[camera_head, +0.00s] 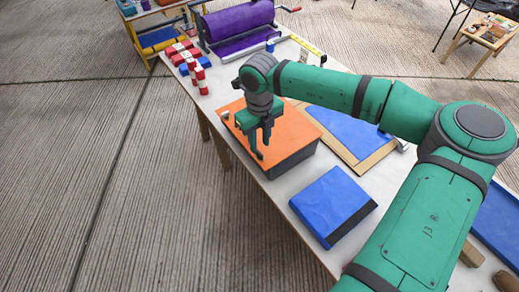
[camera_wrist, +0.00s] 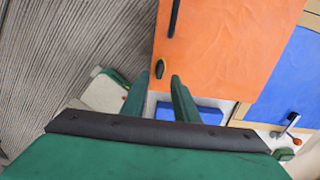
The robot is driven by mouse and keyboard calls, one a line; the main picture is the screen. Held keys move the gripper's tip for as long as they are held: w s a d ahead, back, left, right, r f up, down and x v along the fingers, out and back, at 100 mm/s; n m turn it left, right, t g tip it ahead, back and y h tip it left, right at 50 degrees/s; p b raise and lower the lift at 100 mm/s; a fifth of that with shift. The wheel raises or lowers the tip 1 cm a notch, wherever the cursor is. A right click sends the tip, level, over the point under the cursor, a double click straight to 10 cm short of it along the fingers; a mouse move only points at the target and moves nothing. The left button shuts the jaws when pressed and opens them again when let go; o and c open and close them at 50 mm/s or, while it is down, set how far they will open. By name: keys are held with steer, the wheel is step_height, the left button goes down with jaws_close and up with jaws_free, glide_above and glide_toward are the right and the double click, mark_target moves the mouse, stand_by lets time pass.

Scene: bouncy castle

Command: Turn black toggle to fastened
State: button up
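An orange-topped box with dark sides (camera_head: 292,130) stands on the white table, and its orange face fills the upper middle of the wrist view (camera_wrist: 225,60). A small dark oval piece (camera_wrist: 160,68), apparently the black toggle, is on the orange face near its left edge. A longer slim black bar (camera_wrist: 174,18) lies above it. My gripper (camera_head: 263,147) is over the box in the head view. In the wrist view its two fingers (camera_wrist: 159,78) are apart with nothing between them, and the oval piece shows just beyond their tips. Whether they touch it I cannot tell.
A blue block (camera_head: 330,203) is on the table near the box. A wood-framed blue panel (camera_head: 350,132) lies to the box's right. Open floor lies left of the table.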

mark_target(260, 153)
steer(key=shift+f, duration=2.35)
jaws_close()
